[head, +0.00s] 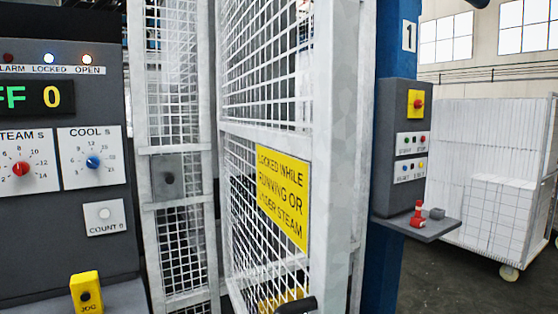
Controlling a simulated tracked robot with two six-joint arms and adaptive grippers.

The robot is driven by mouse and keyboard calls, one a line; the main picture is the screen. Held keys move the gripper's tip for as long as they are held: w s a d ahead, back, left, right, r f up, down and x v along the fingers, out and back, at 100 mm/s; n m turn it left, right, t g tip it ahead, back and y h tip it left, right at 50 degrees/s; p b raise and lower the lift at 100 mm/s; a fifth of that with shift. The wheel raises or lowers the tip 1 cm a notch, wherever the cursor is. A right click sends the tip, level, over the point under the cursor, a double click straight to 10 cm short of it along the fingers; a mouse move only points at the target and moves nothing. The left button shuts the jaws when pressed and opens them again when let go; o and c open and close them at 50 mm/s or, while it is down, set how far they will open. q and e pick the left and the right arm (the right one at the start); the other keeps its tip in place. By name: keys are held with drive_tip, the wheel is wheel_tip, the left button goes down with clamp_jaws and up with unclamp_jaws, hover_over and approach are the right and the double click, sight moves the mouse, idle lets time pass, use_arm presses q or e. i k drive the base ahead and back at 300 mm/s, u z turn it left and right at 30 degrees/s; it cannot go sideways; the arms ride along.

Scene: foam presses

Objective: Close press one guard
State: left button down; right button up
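The press one guard is a white-framed wire-mesh door (336,130). It stands at an angle to me, with its frame edge in front of the blue post (394,40) marked 1. A yellow sign (282,196) on it reads that it is locked while running or under steam. A black handle (297,305) shows at the bottom edge of the view, partly cut off. A grey box (168,177) sits on the mesh panel left of the door. Neither gripper is in view.
A grey control panel (58,230) with dials, lamps and a yellow jog button (86,294) stands at left. A button box (404,130) with a small shelf (418,228) juts from the blue post. A white mesh cart (490,170) stands at right on open floor.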

sight(305, 181)
drive_tip(key=u, duration=0.05)
drive_tip(key=k, duration=0.3)
drive_tip(key=z, duration=1.1)
drive_tip(key=k, duration=0.65)
drive_tip(key=u, duration=0.25)
drive_tip(key=i, duration=0.5)
drive_tip(key=u, duration=0.1)
